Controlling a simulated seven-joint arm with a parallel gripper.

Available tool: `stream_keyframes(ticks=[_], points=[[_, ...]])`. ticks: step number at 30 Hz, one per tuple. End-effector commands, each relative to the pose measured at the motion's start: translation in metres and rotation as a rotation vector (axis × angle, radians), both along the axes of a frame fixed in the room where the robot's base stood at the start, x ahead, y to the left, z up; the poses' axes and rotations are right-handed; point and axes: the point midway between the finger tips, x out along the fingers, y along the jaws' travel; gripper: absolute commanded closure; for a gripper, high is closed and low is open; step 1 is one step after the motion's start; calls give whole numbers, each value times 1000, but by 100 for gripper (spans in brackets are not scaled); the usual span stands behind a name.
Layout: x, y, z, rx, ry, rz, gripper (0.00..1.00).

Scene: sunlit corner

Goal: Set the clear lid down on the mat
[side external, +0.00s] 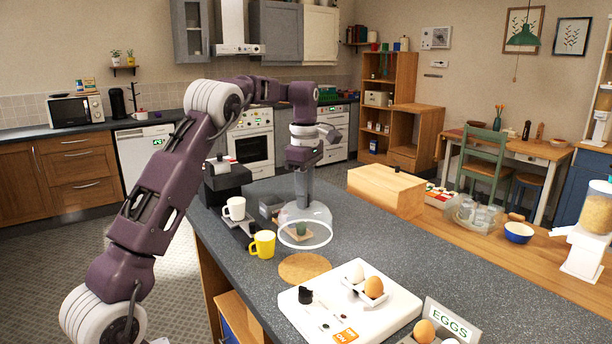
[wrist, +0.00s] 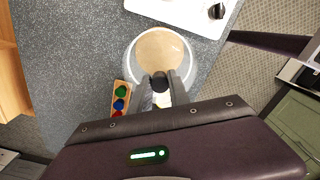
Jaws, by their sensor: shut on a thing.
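The clear lid (side external: 318,216) is a glass dome with a pale rim, held upright in the air above the counter. My gripper (side external: 302,202) is shut on its top knob; in the wrist view my gripper (wrist: 161,86) closes around the dark knob. The mat (side external: 304,269) is a round tan disc lying bare on the grey counter. In the side view the lid's rim is above and just behind the mat, apart from it. In the wrist view the mat (wrist: 159,47) shows through the far part of the dome.
A yellow mug (side external: 264,245) and a white mug (side external: 234,209) stand left of the lid. A white appliance (side external: 340,321) with eggs lies in front of the mat. A wooden strip with coloured discs (wrist: 120,98) is beside the lid. Bare counter extends right of the mat.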

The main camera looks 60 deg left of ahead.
Motion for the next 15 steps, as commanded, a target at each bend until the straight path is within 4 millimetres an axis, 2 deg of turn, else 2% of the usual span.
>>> stream_keyframes(ticks=[1, 8, 15], points=[[-1, 0, -9, -2, 3, 0, 100], [-1, 0, -30, -1, 3, 0, 100], [-1, 0, -61, -2, 3, 0, 100]])
